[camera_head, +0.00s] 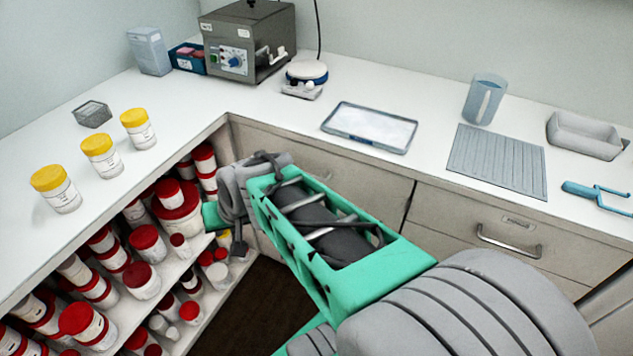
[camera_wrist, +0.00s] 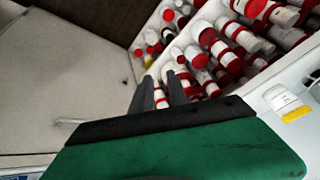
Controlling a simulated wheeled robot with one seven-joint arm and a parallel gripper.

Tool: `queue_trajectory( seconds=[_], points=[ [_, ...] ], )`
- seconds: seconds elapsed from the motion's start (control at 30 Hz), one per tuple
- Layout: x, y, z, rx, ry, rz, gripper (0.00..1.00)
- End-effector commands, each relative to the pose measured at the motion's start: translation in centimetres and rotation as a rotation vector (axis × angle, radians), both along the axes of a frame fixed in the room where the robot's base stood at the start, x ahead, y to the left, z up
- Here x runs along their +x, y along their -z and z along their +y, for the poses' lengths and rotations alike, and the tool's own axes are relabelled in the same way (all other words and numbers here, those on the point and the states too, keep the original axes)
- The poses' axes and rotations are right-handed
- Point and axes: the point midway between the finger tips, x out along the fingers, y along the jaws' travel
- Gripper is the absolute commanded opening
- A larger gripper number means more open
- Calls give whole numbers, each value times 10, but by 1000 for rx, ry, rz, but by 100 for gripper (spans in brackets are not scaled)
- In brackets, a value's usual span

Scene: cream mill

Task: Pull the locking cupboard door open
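The beige cupboard front (camera_head: 365,185) is below the counter near the inner corner, and looks closed. My arm covers much of it in the head view. A beige front (camera_wrist: 60,75) also fills the left of the wrist view, with a small pale handle (camera_wrist: 68,121) low on it. I cannot make out a lock. My gripper (camera_wrist: 160,82) shows two dark fingers with a gap between them and nothing held. It points toward the shelf corner, apart from the handle. In the head view its fingers are mostly hidden behind my wrist.
Open shelves (camera_head: 185,265) with many red-lidded jars stand close on the left. A drawer with a bar handle (camera_head: 508,243) is on the right. The white counter (camera_head: 290,115) carries yellow-lidded jars, a grey oven (camera_head: 248,40), a tray and a jug (camera_head: 484,100). Dark floor lies below.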

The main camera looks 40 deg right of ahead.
Motion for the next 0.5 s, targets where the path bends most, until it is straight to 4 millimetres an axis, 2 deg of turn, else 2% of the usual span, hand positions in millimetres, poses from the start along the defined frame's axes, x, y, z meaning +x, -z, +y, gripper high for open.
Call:
queue_trajectory(
  seconds=[0.03, 0.07, 0.1, 0.17, 0.2, 0.3, 0.33, 0.4, 0.5],
  points=[
    [22, 55, -27, 96, 148, -72, 20],
    [38, 71, -44, 170, 245, -138, 20],
    [56, 88, -70, 275, 381, -235, 20],
    [73, 107, -116, 441, 587, -389, 20],
    [78, 116, -149, 548, 718, -494, 20],
    [67, 127, -225, 780, 989, -739, 20],
    [61, 127, -243, 835, 1049, -801, 20],
    [46, 127, -274, 929, 1147, -913, 20],
    [38, 123, -294, 989, 1205, -986, 20]
  ],
)
